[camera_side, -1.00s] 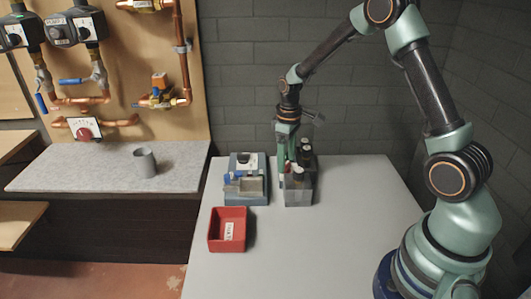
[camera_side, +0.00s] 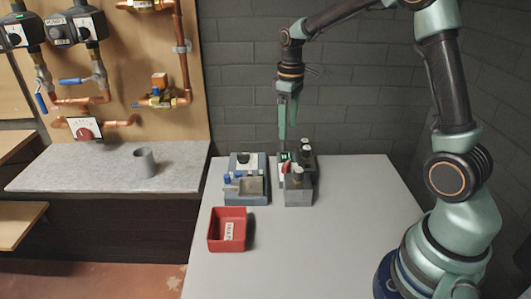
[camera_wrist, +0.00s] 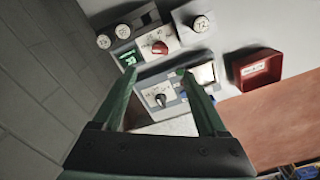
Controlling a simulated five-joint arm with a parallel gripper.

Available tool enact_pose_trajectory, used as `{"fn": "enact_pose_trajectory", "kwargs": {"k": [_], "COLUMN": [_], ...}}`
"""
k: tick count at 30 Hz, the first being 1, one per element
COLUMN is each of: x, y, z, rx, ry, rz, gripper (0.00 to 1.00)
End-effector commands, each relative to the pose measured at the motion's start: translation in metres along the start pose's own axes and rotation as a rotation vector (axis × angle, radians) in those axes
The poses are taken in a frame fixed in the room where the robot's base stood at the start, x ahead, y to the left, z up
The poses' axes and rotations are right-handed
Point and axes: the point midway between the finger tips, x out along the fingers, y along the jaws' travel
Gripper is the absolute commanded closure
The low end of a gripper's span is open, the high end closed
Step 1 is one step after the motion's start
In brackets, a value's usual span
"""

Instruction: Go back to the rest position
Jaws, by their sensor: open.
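My gripper (camera_side: 289,118) hangs pointing down above the grey device (camera_side: 298,193) with a red knob, near the back of the table. In the wrist view the two green fingers of my gripper (camera_wrist: 158,72) are spread apart with nothing held between them. The grey device's red knob (camera_wrist: 159,47), green display (camera_wrist: 127,58) and round caps show beyond the fingertips. The fingers look clear of the device.
A blue-grey unit (camera_side: 246,186) with a dark knob stands left of the device. A red labelled bin (camera_side: 228,245) sits in front of it. A grey cup (camera_side: 145,162) stands on the felt-topped bench (camera_side: 90,178). The white table's (camera_side: 320,250) front is clear.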

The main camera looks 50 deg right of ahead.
Motion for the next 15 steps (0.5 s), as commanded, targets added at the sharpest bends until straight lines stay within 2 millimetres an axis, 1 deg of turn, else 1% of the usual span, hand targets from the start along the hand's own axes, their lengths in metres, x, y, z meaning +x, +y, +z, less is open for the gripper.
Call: {"fn": "enact_pose_trajectory", "kwargs": {"k": [2, 5, 10, 12, 15], "x": [-0.001, -0.01, -0.041, -0.054, -0.069], "y": [-0.001, -0.006, -0.03, -0.043, -0.061], "z": [0.0, 0.002, 0.015, 0.024, 0.037], "rx": [0.001, 0.01, 0.049, 0.072, 0.104], "ry": [0.003, 0.02, 0.093, 0.131, 0.186], "rz": [0.001, 0.011, 0.043, 0.056, 0.07], "gripper": [0.25, 0.25, 0.25, 0.25, 0.25]}}
